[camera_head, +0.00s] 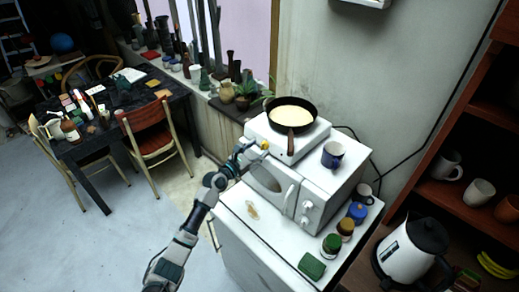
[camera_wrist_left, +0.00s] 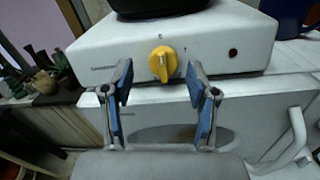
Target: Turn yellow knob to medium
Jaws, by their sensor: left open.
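The yellow knob (camera_wrist_left: 163,64) is on the front face of a white hot plate (camera_wrist_left: 95,62). In the left wrist view it sits just beyond and between the two fingertips. In the head view the knob (camera_head: 265,145) is a small yellow spot beside my left gripper (camera_head: 250,150). My left gripper (camera_wrist_left: 160,85) is open, with blue pads on either side of the knob's line. I cannot tell whether it touches the knob. A dark pan (camera_head: 291,134) with pale yellow contents stands on the hot plate. My right gripper is not in view.
The hot plate stands on a white microwave (camera_head: 318,190) with a handle and knobs. Several jars, a green block (camera_head: 311,265) and a kettle (camera_head: 412,248) are at the right. Open floor lies left.

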